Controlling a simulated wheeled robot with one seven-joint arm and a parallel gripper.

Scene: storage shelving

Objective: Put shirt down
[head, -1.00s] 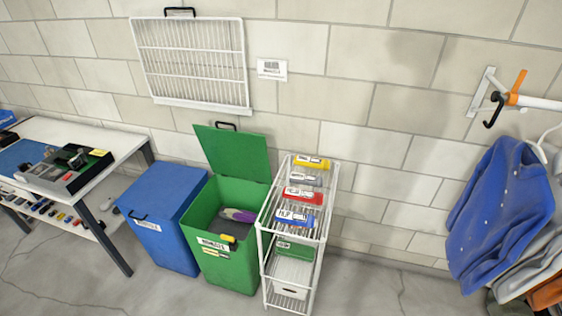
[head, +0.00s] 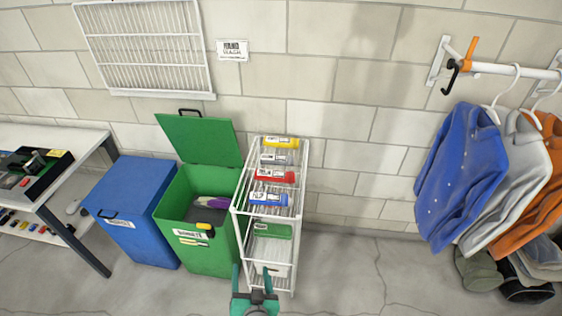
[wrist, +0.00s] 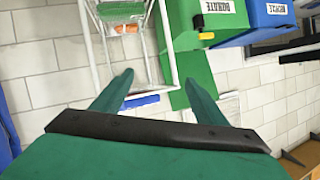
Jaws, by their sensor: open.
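A blue shirt (head: 462,178), a grey shirt (head: 508,180) and an orange shirt (head: 535,190) hang on white hangers from a wall rail at the right in the head view. My gripper (head: 253,274) is at the bottom of the head view, in front of the white shelf rack and well left of the shirts. It is open, with nothing between its fingers. In the wrist view my gripper (wrist: 158,82) shows two spread, empty fingers. No shirt is in it. The open green bin (head: 212,258) holds something purple and dark that I cannot identify.
The floor right of the rack is clear.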

